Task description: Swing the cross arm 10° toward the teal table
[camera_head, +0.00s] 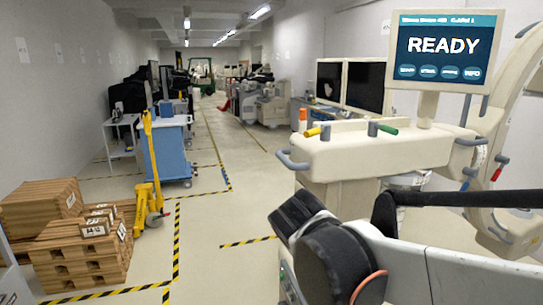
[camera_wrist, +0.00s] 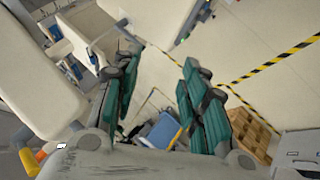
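A cream C-arm machine (camera_head: 375,150) stands at the right in the head view. It has a yellow handle (camera_head: 312,132), a green handle (camera_head: 387,129), grey-blue grips and a READY screen (camera_head: 443,47). Its large curved arm (camera_head: 518,95) rises at the right edge, with red and blue handles below. I cannot tell which part is the cross arm. No teal table can be made out. My gripper (camera_wrist: 160,72) is open and empty in the wrist view, its teal-padded fingers apart. Cream machine parts (camera_wrist: 40,75) lie left of it; none is between the fingers.
My arm fills the lower right of the head view. A blue cart (camera_head: 169,150), a yellow pallet jack (camera_head: 151,170) and stacked wooden pallets (camera_head: 80,250) stand left. Two dark monitors (camera_head: 350,85) are behind the machine. The striped-tape aisle (camera_head: 215,205) has clear floor.

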